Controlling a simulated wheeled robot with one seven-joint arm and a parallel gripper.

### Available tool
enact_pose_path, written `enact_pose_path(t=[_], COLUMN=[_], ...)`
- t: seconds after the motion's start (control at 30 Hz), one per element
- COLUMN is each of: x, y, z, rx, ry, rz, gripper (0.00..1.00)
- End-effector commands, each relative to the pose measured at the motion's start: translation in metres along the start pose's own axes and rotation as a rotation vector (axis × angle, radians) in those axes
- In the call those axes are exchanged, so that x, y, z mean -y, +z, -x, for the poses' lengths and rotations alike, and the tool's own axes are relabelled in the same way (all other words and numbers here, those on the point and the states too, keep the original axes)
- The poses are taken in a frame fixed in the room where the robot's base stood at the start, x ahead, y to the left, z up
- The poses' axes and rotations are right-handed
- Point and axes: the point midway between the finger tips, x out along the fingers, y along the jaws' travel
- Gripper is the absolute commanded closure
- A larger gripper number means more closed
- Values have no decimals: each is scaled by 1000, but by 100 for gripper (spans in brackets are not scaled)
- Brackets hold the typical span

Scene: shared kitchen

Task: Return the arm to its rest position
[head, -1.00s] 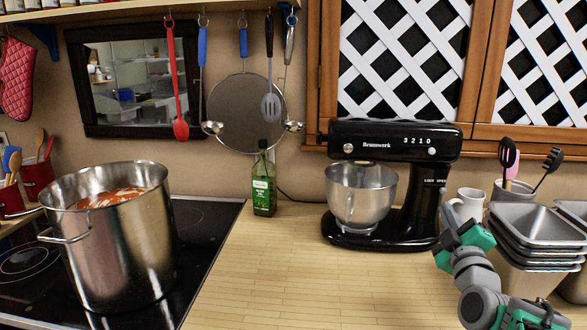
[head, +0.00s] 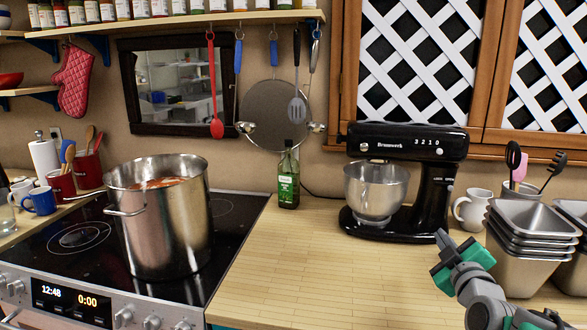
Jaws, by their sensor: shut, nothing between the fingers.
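My gripper (head: 440,246) is at the lower right of the head view, at the end of my grey and green arm. It points up and to the left, in front of the black stand mixer (head: 433,190) and left of the stacked metal pans. The fingers look closed together, with nothing held between them. The rest of my arm runs down to the bottom right edge, where it is cut off.
A large steel pot (head: 158,230) stands on the black stovetop (head: 72,242) at left. A green bottle (head: 288,178) stands by the wall. Metal pans (head: 522,260) and a white pitcher (head: 474,209) are close to my arm. The middle of the wooden counter (head: 290,260) is clear.

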Motion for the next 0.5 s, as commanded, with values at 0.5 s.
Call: enact_pose_path(t=[0.5], x=[180], y=[-50], z=[134], rx=[668], ry=[-645], rz=[-516], gripper=[100])
